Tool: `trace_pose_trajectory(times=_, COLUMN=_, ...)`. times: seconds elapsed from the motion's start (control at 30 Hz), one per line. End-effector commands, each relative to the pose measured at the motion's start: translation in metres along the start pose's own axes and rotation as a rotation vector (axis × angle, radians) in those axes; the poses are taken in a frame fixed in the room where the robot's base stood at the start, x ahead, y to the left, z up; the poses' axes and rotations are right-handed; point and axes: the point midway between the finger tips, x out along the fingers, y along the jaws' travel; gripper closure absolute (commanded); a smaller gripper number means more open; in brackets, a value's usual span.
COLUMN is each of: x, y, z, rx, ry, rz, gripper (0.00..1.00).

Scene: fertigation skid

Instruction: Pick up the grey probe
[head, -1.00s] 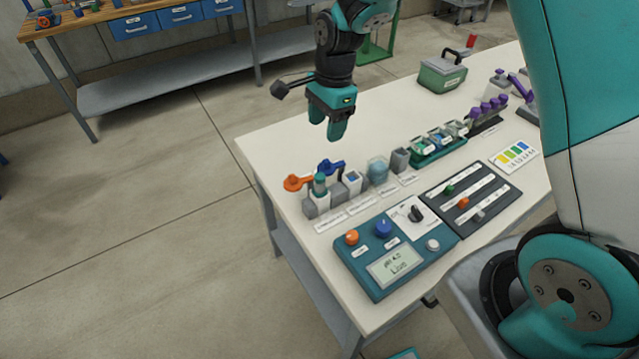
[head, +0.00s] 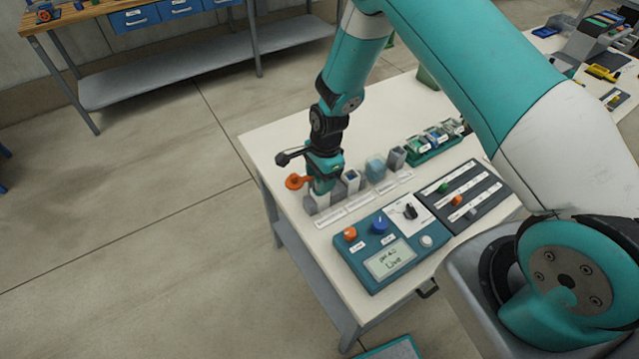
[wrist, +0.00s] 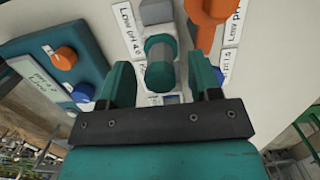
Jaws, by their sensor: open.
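The grey probe (wrist: 160,71) appears in the wrist view as an upright-looking cylinder with a greyish end and a teal side, standing among the labelled holders. My gripper (wrist: 161,84) is open, with one finger on each side of the probe and a visible gap at both sides. In the head view my gripper (head: 324,184) is low over the row of holders at the table's left end. It hides the probe there. Whether the fingers reach down far enough around it I cannot tell.
An orange lever (head: 297,182) lies close left of my gripper. A grey holder (head: 351,181) and a blue-topped jar (head: 376,170) stand to its right. The teal control panel (head: 390,250) with knobs lies in front. A green rack (head: 434,143) stands further right.

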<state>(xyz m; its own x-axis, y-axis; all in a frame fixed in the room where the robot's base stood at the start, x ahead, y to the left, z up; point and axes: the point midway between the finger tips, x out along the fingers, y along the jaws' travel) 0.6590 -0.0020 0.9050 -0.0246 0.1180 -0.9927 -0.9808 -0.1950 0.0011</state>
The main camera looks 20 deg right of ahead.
Motion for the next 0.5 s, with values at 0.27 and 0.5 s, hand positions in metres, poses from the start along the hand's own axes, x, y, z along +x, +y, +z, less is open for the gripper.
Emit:
trace_pose_trajectory(times=0.27, x=0.02, y=0.0, z=0.0, rx=-0.001, ry=0.0, rz=-0.001, gripper=0.43)
trace_pose_trajectory(times=0.5, x=0.02, y=0.0, z=0.0, rx=0.0, ry=0.0, rz=-0.001, gripper=0.61)
